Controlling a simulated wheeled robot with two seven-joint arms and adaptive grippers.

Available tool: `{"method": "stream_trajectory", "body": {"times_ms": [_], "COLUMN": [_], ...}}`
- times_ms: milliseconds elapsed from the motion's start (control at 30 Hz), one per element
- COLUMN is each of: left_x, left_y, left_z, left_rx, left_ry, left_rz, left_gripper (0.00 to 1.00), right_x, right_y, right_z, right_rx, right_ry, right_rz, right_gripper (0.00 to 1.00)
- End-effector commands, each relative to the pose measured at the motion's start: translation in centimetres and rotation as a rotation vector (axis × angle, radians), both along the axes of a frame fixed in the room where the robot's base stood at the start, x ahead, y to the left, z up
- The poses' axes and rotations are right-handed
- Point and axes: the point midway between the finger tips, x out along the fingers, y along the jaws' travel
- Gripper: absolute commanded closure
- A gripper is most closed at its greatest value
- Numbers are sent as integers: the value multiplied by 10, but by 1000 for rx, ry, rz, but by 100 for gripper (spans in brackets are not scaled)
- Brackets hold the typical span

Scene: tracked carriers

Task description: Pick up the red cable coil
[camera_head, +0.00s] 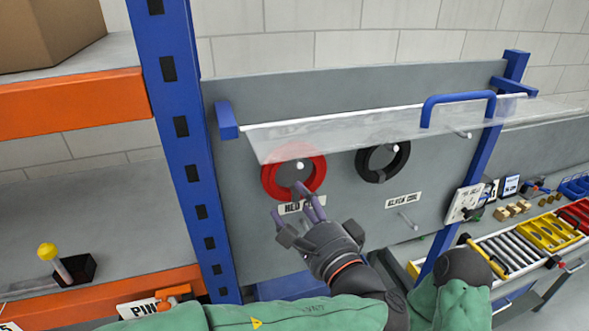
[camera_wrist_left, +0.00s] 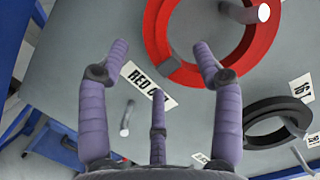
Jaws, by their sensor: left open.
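The red cable coil (camera_head: 267,180) hangs on a peg on the grey panel, above a label that is partly covered. The upper part of the coil shows through the edge of a clear flap (camera_head: 350,128). My left gripper (camera_head: 306,196) is in front of the panel at the coil's lower right, its purple fingers spread and empty. In the left wrist view, the red coil (camera_wrist_left: 262,42) lies beyond the open fingers (camera_wrist_left: 160,62), with its peg inside the ring. Whether a finger touches it cannot be told. My right gripper is not in view.
A black coil (camera_head: 365,167) hangs to the right on another peg. The flap with its blue handle (camera_head: 432,108) sticks out above both coils. A blue post (camera_head: 188,150) stands left of the panel. Bare pegs (camera_head: 406,219) stick out lower right.

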Motion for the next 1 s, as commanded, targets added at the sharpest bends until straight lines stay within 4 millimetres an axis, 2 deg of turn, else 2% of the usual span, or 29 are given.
{"method": "stream_trajectory", "body": {"times_ms": [100, 200, 533, 567, 700, 800, 1000], "left_x": [17, 27, 34, 34, 34, 34, 34], "left_y": [10, 15, 18, 18, 18, 18, 17], "left_z": [2, 2, 1, 1, 1, 1, 1], "left_rx": [1, 0, -1, 0, 0, 0, 0], "left_ry": [2, 2, 0, 1, 1, 1, 1], "left_rz": [5, 4, 0, 0, 0, 0, 0], "left_gripper": [34, 34, 34, 37, 77, 100, 100], "right_x": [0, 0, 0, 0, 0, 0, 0], "right_y": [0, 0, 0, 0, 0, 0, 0], "right_z": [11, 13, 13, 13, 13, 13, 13], "right_rx": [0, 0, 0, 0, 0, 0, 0], "right_ry": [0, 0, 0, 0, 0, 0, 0], "right_rz": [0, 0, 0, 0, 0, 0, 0], "right_gripper": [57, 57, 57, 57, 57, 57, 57]}}
